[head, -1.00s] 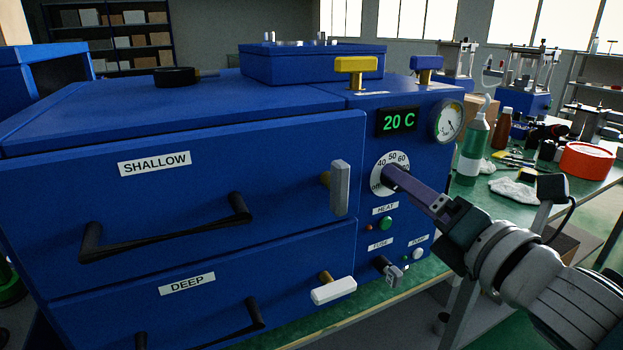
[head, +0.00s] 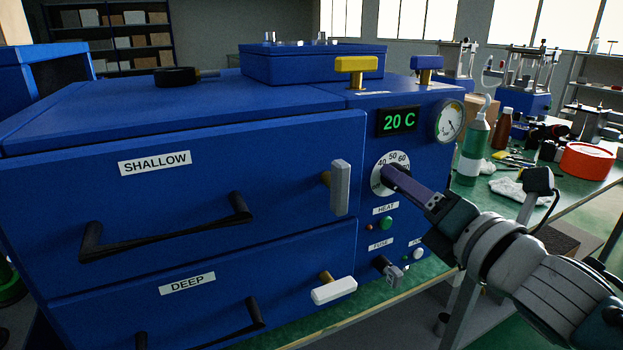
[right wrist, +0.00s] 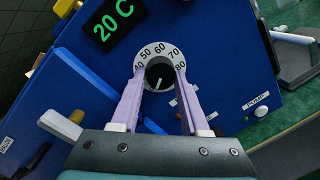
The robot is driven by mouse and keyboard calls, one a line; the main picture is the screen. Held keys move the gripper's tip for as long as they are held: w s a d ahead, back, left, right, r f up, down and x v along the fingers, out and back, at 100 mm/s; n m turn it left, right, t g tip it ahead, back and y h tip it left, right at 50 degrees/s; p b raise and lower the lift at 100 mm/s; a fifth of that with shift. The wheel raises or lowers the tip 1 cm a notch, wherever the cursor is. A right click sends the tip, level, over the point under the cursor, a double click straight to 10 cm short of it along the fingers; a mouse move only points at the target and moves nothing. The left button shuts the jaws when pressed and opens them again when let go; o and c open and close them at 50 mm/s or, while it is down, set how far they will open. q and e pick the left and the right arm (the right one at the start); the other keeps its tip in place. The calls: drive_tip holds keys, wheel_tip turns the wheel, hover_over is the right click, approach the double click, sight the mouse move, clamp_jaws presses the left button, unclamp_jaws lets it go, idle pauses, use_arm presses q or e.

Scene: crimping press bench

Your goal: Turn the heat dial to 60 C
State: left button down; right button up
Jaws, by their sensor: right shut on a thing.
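The heat dial (right wrist: 158,77) is a black round knob with a white mark, in front of a white scale plate (head: 391,160) numbered from 40 to 80. In the right wrist view the mark sits on the lower part of the knob, away from the numbers. My right gripper (right wrist: 158,82) has its purple fingers on either side of the knob, shut on it; it also shows in the head view (head: 388,171), where the fingers hide most of the knob. The green display (head: 398,120) above reads 20 C. My left gripper is not in view.
The blue oven has SHALLOW and DEEP drawers with black handles (head: 165,230). A pressure gauge (head: 450,122) is at upper right. A green bottle (head: 473,150) stands on the bench at right.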

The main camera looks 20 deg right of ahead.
clamp_jaws()
drive_tip(key=shift+m, duration=0.3)
drive_tip(key=shift+d+r+m+g+y+p, duration=0.15)
drive_tip(key=shift+m+y+p, duration=0.4)
drive_tip(key=shift+m, duration=4.3)
drive_tip(key=shift+d+r+m+g+y+p, duration=0.1)
drive_tip(key=shift+m+y+p, duration=0.5)
drive_tip(key=shift+m, duration=4.3)
drive_tip(key=shift+d+r+m+g+y+p, duration=0.2)
drive_tip(key=shift+m+p, duration=0.65)
drive_tip(key=shift+m, duration=4)
drive_tip(key=shift+f, duration=0.15)
